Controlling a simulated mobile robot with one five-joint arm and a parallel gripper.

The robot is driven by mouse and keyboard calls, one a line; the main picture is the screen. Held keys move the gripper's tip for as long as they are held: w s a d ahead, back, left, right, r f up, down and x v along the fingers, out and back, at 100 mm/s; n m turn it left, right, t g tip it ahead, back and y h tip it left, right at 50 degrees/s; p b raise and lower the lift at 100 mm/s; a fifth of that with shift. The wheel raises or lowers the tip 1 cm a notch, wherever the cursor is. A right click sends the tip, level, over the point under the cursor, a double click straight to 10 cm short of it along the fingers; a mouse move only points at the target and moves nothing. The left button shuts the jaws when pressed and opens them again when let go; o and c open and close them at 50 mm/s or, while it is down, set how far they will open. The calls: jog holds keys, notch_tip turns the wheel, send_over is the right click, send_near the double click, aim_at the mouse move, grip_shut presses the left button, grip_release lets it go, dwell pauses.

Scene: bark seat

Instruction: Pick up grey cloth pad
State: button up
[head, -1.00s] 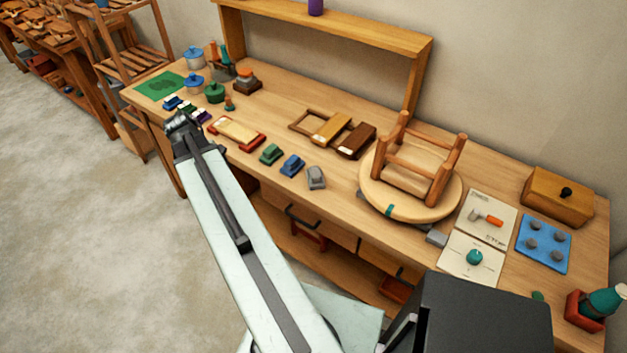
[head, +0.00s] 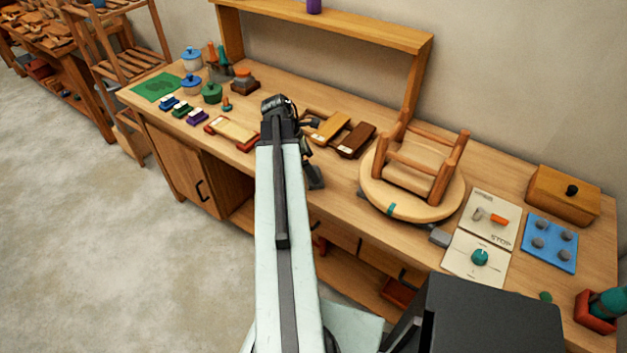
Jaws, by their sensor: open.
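My arm reaches over the front edge of the workbench, and my gripper (head: 314,178) hangs down from its end, pointing at the bench top. It is open, and its fingers are small and dark here. The grey cloth pad stood at this spot at the right end of a short row with a green and a blue pad. Now my gripper and arm cover that row, so I cannot make out the grey pad clearly, nor tell whether the fingers touch it or stand around it.
An upturned wooden stool (head: 411,205) stands to the right on the workbench (head: 352,205). Two brown blocks (head: 355,140) lie behind my gripper, and a red-ended cream block (head: 233,131) lies to the left. A small grey block (head: 440,237) sits at the front edge.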

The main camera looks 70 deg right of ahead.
jog(key=b+x, duration=0.2)
jog(key=x, duration=0.1)
jog(key=b+x, duration=0.1)
jog(key=b, duration=0.1)
jog(key=shift+w+a+f, duration=0.2)
jog(key=shift+w+f, duration=0.1)
jog(key=shift+f, duration=0.2)
jog(key=shift+s+d+f+b, duration=0.1)
jog(key=shift+s+f+b, duration=0.05)
jog(key=shift+f+b, duration=0.15)
jog(key=shift+r, duration=0.25)
jog(key=c, duration=1.6)
notch_tip(320, 180, up, 10)
jog(key=p, duration=1)
jog(key=shift+r+p, duration=0.15)
jog(key=shift+p, duration=0.2)
jog(key=o, duration=0.8)
jog(key=c, duration=0.4)
